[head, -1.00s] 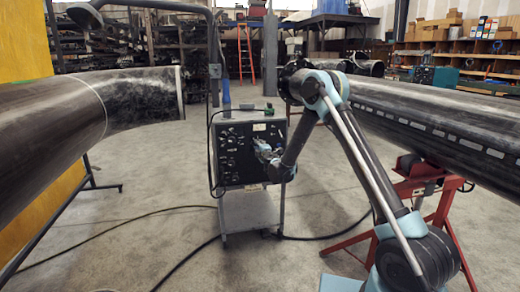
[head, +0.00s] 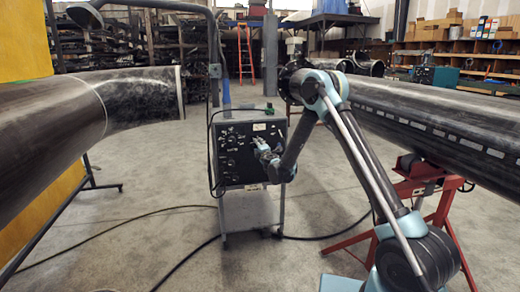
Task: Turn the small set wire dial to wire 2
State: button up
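The black welding machine panel (head: 233,170) carries several small knobs and dials and stands on a wheeled cart in the middle of the head view. My gripper (head: 262,148) is at the right half of the panel, close to its face. The fingers are too small to tell whether they are open or shut, or whether they touch a knob. The small set wire dial cannot be picked out among the knobs; my gripper and forearm hide part of the panel's right side.
A large pipe (head: 60,118) lies at the left. Another long pipe (head: 440,125) rests on a red stand (head: 425,185) at the right. The floor in front of the cart is otherwise clear.

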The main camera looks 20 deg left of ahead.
jog(key=shift+d, duration=0.1)
jog(key=v, duration=1.1)
jog(key=shift+s+d, duration=0.15)
jog(key=shift+s, duration=0.2)
jog(key=s+d+m, duration=0.3)
jog(key=s+m, duration=0.2)
jog(key=m, duration=1.2)
jog(key=x, duration=1.7)
jog(key=shift+w, duration=0.4)
grip_shut()
